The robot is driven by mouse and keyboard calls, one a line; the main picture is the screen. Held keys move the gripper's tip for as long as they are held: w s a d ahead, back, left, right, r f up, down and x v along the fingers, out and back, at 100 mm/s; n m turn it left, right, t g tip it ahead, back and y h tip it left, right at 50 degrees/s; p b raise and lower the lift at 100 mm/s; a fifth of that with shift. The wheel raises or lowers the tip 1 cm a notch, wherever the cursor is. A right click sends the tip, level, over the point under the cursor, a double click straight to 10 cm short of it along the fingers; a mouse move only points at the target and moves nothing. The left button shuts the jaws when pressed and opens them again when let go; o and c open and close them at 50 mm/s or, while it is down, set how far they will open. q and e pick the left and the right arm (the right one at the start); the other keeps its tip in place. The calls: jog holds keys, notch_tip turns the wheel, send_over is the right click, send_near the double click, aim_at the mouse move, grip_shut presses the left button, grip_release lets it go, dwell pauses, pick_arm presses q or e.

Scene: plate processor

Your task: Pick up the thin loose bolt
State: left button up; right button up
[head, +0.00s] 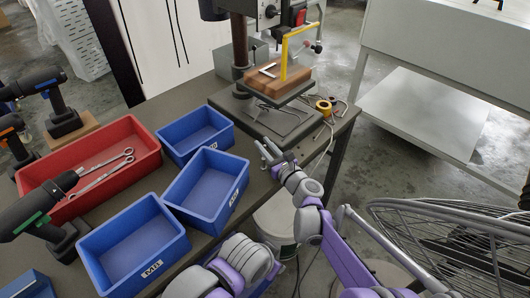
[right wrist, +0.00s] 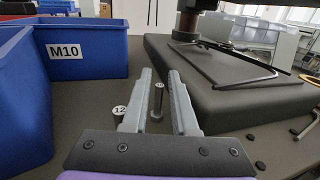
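My right gripper (head: 270,154) is over the dark table beside the drill press base. In the right wrist view its two fingers (right wrist: 160,108) are apart, with nothing gripped. A thin dark bolt (right wrist: 157,104) with a pale round top stands upright in the gap between the fingers, seemingly apart from both. A second, wider bolt (right wrist: 119,112) marked 12 shows just left of the left finger, partly hidden by it. In the head view I cannot make out the bolts clearly near the gripper. My left gripper is not in view.
Blue bins stand left of the right gripper, one marked M10 (right wrist: 65,51) close by. A red bin (head: 150,142) holds wrenches. The raised drill press base (right wrist: 235,92) is close on the right. Cordless drills (head: 52,100) stand at the far left. A wire fan (head: 470,235) is at lower right.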

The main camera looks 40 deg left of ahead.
grip_shut()
